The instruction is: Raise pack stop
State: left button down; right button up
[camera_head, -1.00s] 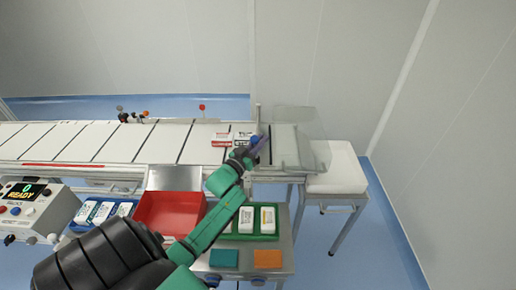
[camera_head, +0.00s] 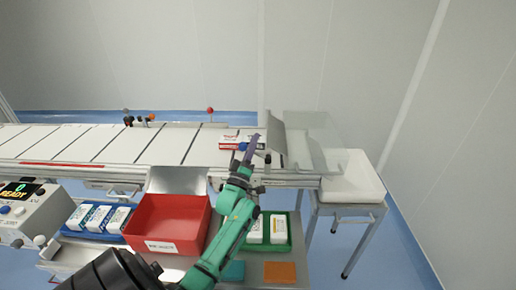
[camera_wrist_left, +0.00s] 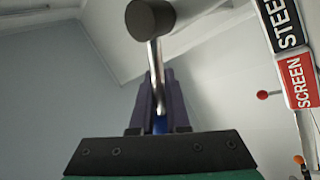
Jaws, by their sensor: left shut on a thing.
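My left gripper (camera_head: 250,150) is at the right end of the conveyor, its purple fingers pointing up beside the packs. In the left wrist view the fingers (camera_wrist_left: 160,105) are shut around a metal rod (camera_wrist_left: 155,70) with a dark round knob (camera_wrist_left: 150,19) at its end. A blue part (camera_wrist_left: 159,125) shows low between the fingers. I cannot tell for sure that this rod belongs to the pack stop. A grey plate (camera_head: 276,137) stands tilted near the conveyor's end, just right of the gripper. My right gripper is not in view.
Red-and-white packs (camera_head: 229,142) lie on the conveyor (camera_head: 160,143) close to the gripper. Below are a red box (camera_head: 165,222), a green tray (camera_head: 289,240) and a control box (camera_head: 22,208).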

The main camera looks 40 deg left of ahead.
pick_arm(q)
jog(key=shift+s+a+f+n+g+y+b, duration=0.15)
jog(key=shift+f+n+y+b, duration=0.15)
jog(key=shift+n+y+b, duration=0.55)
jog(key=shift+s+a+f+n+g+y+b, duration=0.15)
jog(key=shift+f+n+y, duration=0.3)
jog(key=shift+n, duration=0.85)
jog(key=shift+s+a+f+n+g+y+b, duration=0.15)
jog(key=shift+n+y+b, duration=0.3)
jog(key=shift+n+y, duration=0.5)
jog(key=shift+n, duration=0.3)
jog(key=c, duration=0.9)
grip_release()
jog(key=shift+w+a+f, duration=0.1)
jog(key=b+v, duration=0.3)
jog(key=v, duration=1.1)
jog(key=shift+s+d, duration=0.25)
jog(key=shift+s, duration=0.1)
